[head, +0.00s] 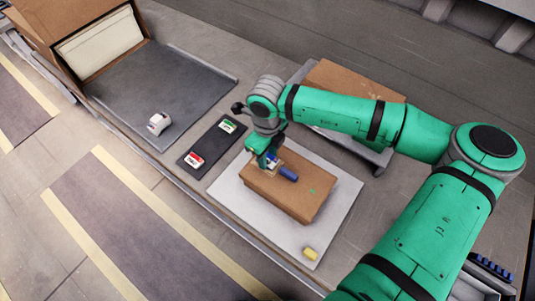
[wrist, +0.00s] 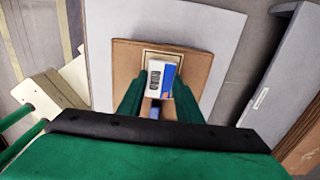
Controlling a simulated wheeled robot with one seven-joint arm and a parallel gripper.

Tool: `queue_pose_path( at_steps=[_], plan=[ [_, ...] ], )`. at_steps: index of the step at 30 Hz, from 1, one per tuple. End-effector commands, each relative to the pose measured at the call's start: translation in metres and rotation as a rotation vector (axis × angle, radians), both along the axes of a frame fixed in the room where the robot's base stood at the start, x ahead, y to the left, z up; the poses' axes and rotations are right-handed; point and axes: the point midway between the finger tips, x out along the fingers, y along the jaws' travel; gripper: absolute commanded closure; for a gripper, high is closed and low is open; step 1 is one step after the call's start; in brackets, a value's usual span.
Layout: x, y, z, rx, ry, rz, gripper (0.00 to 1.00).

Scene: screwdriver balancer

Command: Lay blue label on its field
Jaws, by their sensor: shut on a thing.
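The blue label (wrist: 161,76), white with dark print and a blue band, is between the fingertips of my gripper (wrist: 158,92) in the wrist view. My gripper is shut on it, over the cardboard box. A pale outlined field (wrist: 149,54) on the box top frames the label; whether the label touches the surface I cannot tell. In the head view my gripper (head: 264,162) is at the box's left part and mostly hides the label. The brown box (head: 308,192) lies on a light grey board (head: 338,222). A blue elongated thing (head: 289,175) shows beside the gripper.
A dark tray (head: 211,146) left of the board holds a red label (head: 194,159) and a green label (head: 227,126). A yellow block (head: 310,254) lies at the board's front corner. A white object (head: 158,123) sits on the grey plate. Another brown box (head: 350,82) stands behind my arm.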

Motion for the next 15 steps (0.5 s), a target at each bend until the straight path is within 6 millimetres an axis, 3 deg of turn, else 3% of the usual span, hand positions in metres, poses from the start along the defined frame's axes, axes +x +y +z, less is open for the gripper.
queue_pose_path(
  at_steps=[9,10,12,15],
  plan=[
    [0.0,-0.0006,-0.0013,0.0,0.0,-0.001,0.95],
    [0.0,-0.0006,-0.0013,0.0,0.0,-0.001,0.66],
    [0.0,0.0,-0.0013,0.0,0.0,0.0,0.49],
    [0.0,0.0001,-0.0013,0.0,0.0,0.0,0.46]
  ],
)
